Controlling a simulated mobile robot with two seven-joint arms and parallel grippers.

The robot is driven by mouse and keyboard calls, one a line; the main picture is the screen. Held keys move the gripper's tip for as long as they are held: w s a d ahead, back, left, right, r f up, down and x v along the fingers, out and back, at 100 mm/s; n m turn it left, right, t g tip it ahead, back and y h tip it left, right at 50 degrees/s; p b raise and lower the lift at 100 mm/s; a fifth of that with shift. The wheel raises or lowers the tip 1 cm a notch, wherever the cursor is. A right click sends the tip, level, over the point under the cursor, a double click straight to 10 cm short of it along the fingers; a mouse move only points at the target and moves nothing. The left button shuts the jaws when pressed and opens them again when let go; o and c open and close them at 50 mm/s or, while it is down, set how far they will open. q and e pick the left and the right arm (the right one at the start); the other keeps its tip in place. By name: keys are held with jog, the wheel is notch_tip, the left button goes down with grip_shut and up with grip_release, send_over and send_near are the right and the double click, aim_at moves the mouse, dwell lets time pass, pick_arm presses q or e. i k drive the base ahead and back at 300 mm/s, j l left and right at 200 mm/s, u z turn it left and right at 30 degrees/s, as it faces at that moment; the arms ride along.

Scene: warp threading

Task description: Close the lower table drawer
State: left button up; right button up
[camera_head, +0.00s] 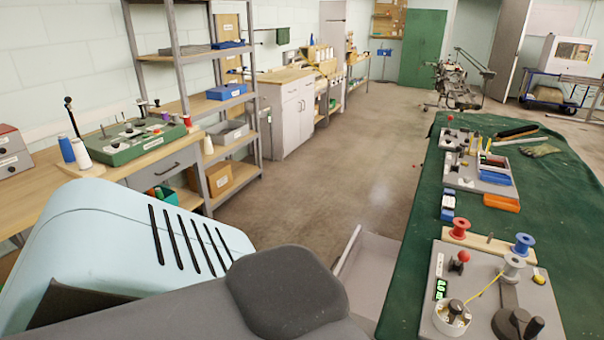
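A grey drawer (368,268) stands open at the lower middle, pulled out to the left from under the green-covered table (425,190). Its inside looks empty. Its near end is cut off by the picture edge and by a dark grey rounded part in front of it. I cannot tell whether it is the lower drawer, as the table's side below the cloth is hidden. Neither of my grippers shows in the head view.
The table holds a grey device with spools (490,290), an orange block (501,203) and trays. A wooden workbench (40,200) with a green control box (130,140) stands left, beside a shelf rack (215,105). The floor (330,180) between is clear.

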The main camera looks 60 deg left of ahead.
aim_at(365, 267)
jog(key=k+j+u, duration=0.2)
jog(key=j, duration=0.2)
jog(key=k+j+u, duration=0.1)
jog(key=j+u, duration=0.15)
jog(key=j, duration=0.15)
jog(key=k+j, duration=0.1)
jog(key=j, duration=0.3)
jog(key=k+j, duration=0.1)
jog(key=j, duration=0.3)
jog(key=k+j+u, duration=0.1)
jog(key=j, duration=0.3)
jog(key=k+j, duration=0.1)
jog(key=j, duration=0.3)
jog(key=i+j+z, duration=0.6)
jog(key=i, duration=0.2)
